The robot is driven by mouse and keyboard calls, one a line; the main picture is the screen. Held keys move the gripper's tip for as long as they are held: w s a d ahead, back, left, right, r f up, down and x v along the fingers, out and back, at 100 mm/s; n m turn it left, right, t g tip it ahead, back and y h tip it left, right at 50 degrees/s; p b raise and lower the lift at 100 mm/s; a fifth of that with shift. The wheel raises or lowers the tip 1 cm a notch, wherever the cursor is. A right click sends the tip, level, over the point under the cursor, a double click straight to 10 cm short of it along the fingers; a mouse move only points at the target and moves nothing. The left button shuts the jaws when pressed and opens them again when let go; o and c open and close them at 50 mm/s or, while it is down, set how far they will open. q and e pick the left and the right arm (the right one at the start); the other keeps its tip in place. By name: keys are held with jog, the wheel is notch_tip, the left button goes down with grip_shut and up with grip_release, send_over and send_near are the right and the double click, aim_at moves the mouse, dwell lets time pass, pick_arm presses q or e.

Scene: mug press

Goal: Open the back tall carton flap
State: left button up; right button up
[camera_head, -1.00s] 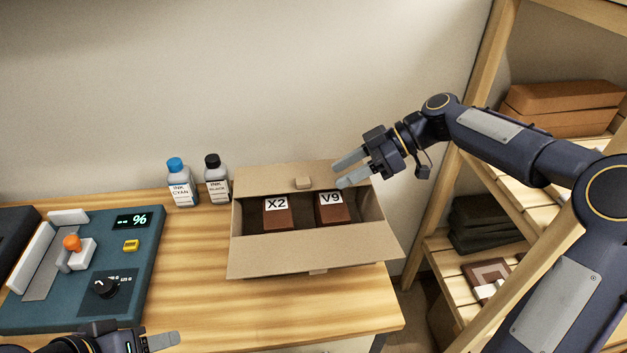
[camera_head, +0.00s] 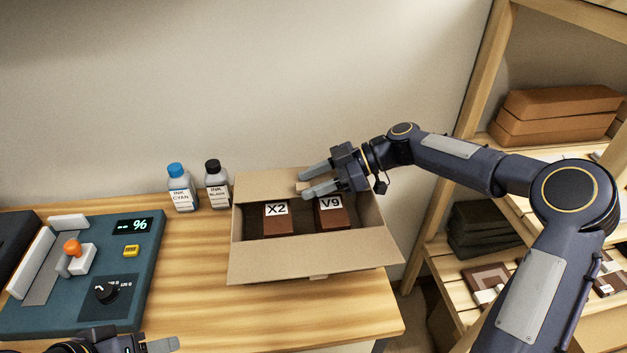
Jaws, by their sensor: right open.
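The cardboard carton (camera_head: 310,258) stands on the wooden table. Its front flap hangs outward toward me. The back flap (camera_head: 262,185) lies along the far side, with a small tab near its middle. Two brown boxes, one labelled X2 (camera_head: 277,222) and one labelled V9 (camera_head: 331,219), are inside. My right gripper (camera_head: 305,182) is open, its two fingers pointing left at the back flap's tab, which they partly hide. I cannot tell whether they touch it. My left gripper (camera_head: 165,345) is at the bottom left edge, partly cut off, away from the carton.
Two ink bottles, one with a blue cap (camera_head: 181,188) and one with a black cap (camera_head: 216,185), stand left of the carton. A teal press machine (camera_head: 125,270) is on the left. A wooden shelf (camera_head: 480,60) with boxes stands at the right. The front table middle is clear.

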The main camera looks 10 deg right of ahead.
aim_at(311, 180)
jog(key=shift+c, duration=0.4)
grip_shut()
pick_arm(q)
jog(key=shift+r, duration=0.15)
pick_arm(e)
jog(key=shift+r, duration=0.15)
jog(key=shift+w+r+m+g+p, duration=0.25)
jog(key=shift+r+m+g+p, duration=0.15)
jog(key=shift+r+m+p, duration=0.25)
jog(key=shift+w+r+m+g+p, duration=0.45)
jog(key=shift+r+m+p, duration=0.15)
jog(key=shift+p, duration=0.45)
jog(key=shift+w+r+m+g+p, duration=0.5)
jog(key=shift+m+p, duration=0.15)
jog(key=shift+p, duration=0.15)
pick_arm(q)
jog(key=shift+r+p, duration=0.5)
jog(key=shift+r, duration=2.35)
pick_arm(e)
jog(key=shift+w+r+m+g+y, duration=0.25)
jog(key=shift+w+m+y, duration=0.05)
jog(key=shift+m, duration=0.2)
pick_arm(q)
jog(key=shift+c, duration=0.3)
